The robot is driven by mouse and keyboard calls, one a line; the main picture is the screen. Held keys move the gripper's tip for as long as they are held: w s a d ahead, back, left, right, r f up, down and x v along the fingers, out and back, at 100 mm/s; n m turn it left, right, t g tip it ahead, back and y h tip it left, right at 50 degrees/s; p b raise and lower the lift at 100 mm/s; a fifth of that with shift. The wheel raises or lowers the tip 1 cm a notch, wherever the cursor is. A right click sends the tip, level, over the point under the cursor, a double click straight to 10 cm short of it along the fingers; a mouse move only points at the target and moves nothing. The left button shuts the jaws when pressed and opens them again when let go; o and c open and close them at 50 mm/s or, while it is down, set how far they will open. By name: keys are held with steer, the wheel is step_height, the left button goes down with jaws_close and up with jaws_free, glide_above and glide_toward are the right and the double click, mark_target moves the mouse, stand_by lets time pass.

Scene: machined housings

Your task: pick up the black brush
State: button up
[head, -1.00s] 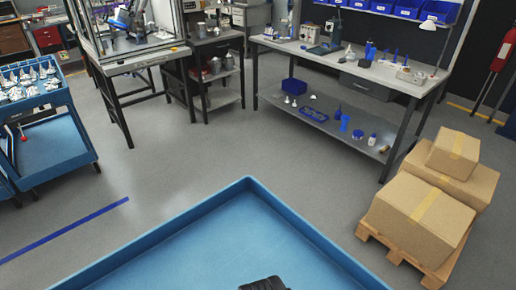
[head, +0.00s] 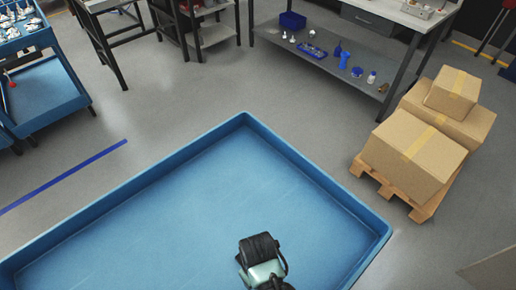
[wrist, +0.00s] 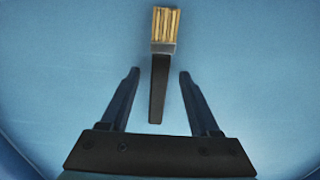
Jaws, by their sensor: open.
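The black brush (wrist: 158,88) lies on the blue tray surface (wrist: 70,70) in the wrist view. It has a black handle, a grey metal band and tan bristles pointing to the top of the picture. My gripper (wrist: 159,74) is open, with one finger on each side of the handle in the picture and a visible gap on both sides. Its height above the brush is hard to tell. In the head view my arm's end covers part of the blue tray (head: 150,215), and the brush cannot be seen there.
The tray has a raised rim and looks otherwise bare. Stacked cardboard boxes (head: 415,148) stand on a wooden pallet (head: 398,195) at the right. A workbench (head: 405,15) is at the back, and a blue cart (head: 50,85) is at the left.

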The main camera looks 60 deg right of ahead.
steer(key=shift+f, duration=0.2)
jaws_close()
steer(key=shift+r, duration=0.15)
